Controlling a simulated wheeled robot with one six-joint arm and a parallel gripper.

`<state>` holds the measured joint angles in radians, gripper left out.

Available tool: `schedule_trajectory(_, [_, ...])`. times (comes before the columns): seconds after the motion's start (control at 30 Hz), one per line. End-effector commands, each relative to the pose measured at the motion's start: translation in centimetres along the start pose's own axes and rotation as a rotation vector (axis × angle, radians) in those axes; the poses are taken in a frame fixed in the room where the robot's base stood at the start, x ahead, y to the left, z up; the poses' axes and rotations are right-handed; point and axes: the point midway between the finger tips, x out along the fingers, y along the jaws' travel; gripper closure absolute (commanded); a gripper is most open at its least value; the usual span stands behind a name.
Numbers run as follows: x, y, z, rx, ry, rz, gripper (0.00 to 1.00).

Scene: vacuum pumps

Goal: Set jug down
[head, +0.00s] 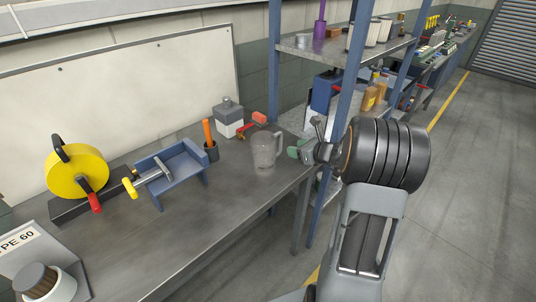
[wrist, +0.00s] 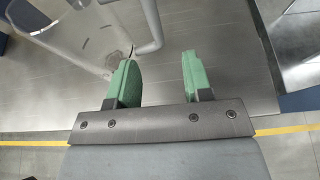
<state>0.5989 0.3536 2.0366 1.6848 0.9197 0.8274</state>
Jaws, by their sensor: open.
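The clear jug (head: 264,150) stands upright on the grey workbench, near its right end, with its handle on the right side. In the wrist view the jug (wrist: 95,40) is at the upper left, with part of it cut off by the frame edge. My gripper (head: 296,150) is just right of the jug in the head view. In the wrist view my gripper (wrist: 160,75) has its green fingers apart with nothing between them. The jug's handle (wrist: 150,38) is just beyond the left finger; I cannot tell whether they touch.
The workbench (head: 200,240) also holds a blue vise-like stand (head: 172,170), a yellow reel (head: 78,172), a cup with an orange handle (head: 210,148) and a grey-white container (head: 229,120). A blue-post shelf (head: 345,60) stands close behind my gripper. The bench front is clear.

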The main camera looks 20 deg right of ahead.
Motion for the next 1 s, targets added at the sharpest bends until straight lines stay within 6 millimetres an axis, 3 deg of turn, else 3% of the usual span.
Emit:
schedule_trajectory(0.1, [1.7,0.1,0.0,-0.001,0.001,0.002,0.54])
schedule_trajectory(0.4, [3.6,0.1,0.1,-0.003,0.002,0.002,0.54])
schedule_trajectory(0.7, [7.4,0.5,0.3,-0.004,0.003,0.004,0.54])
schedule_trajectory(1.0, [8.4,0.4,0.2,-0.005,0.002,0.001,0.54])
